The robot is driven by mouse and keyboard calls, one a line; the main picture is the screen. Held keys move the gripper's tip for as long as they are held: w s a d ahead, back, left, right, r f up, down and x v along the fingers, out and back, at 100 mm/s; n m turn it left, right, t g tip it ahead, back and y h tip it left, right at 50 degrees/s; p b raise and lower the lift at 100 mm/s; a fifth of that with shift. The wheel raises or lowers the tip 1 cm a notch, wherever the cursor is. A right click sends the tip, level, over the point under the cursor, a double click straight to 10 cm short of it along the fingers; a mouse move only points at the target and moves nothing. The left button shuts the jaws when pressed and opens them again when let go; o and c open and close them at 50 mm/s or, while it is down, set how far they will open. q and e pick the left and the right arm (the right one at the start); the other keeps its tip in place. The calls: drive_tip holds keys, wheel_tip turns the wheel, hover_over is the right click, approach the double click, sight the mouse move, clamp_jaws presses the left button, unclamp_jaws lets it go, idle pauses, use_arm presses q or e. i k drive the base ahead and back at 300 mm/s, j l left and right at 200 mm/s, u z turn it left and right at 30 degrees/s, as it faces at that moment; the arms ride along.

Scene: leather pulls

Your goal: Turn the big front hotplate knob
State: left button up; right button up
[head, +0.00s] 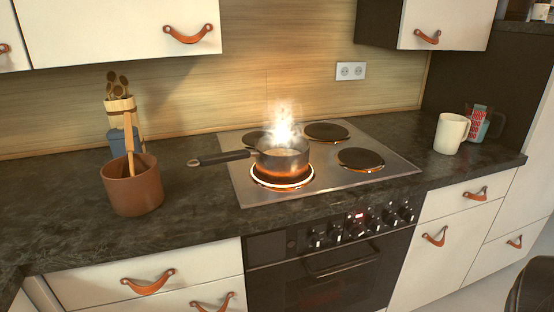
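A row of several knobs (356,229) runs along the black oven control panel (290,243) below the counter's front edge, with a small red display among them. The knobs are small here, so I cannot tell their exact settings. Above, the steel cooktop (230,160) has a glowing orange front left hotplate (282,184). A steaming saucepan (283,160) stands on it, its dark handle pointing left. The front right hotplate (361,159) and back right hotplate (326,132) look dark on top. The back left hotplate is partly hidden by the pan. Neither gripper is in view.
A brown pot (132,188) and a utensil holder (121,135) stand on the left counter. A white mug (451,133) and a patterned cup (480,124) stand at right. The oven handle (342,264) juts out below the knobs. A dark object (535,290) shows at lower right.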

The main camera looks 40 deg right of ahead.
sight(355, 230)
drive_tip(key=z, duration=1.95)
